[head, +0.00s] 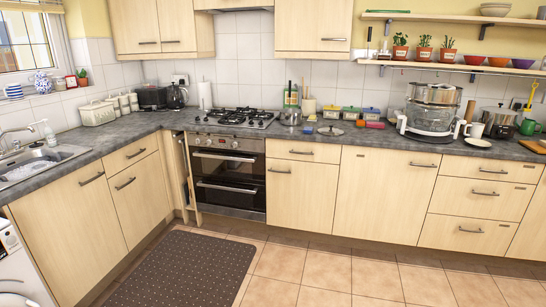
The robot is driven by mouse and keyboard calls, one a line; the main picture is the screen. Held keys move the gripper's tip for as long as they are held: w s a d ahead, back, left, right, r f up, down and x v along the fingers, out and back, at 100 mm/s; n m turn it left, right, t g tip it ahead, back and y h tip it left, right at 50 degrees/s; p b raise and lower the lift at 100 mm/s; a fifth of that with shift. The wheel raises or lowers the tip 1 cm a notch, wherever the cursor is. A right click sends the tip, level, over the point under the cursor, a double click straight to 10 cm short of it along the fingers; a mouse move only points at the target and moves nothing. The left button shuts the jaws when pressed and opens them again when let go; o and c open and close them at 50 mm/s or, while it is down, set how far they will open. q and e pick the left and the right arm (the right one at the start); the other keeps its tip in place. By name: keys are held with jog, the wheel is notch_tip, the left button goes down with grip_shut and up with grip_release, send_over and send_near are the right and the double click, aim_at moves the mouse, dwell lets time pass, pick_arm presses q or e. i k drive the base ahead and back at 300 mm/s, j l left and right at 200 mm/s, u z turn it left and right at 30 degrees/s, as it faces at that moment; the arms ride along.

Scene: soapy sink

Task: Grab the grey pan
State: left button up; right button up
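A small grey metal pan (291,118) appears to stand on the worktop just right of the hob, in front of some utensils. It is small in the picture, so its handle and details are hard to make out. A flat, round, greyish lid-like thing (330,131) lies on the worktop to its right. Neither of my grippers shows in the head view, so their position and whether they hold anything are hidden.
The grey worktop (350,146) runs along the back wall and left side. The gas hob (238,118) sits above the oven (228,175). A large steamer (430,112) stands right. The sink (38,163) is at left. A dark mat (185,268) lies on open tiled floor.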

aim_at(288, 117)
jog(key=i, duration=2.35)
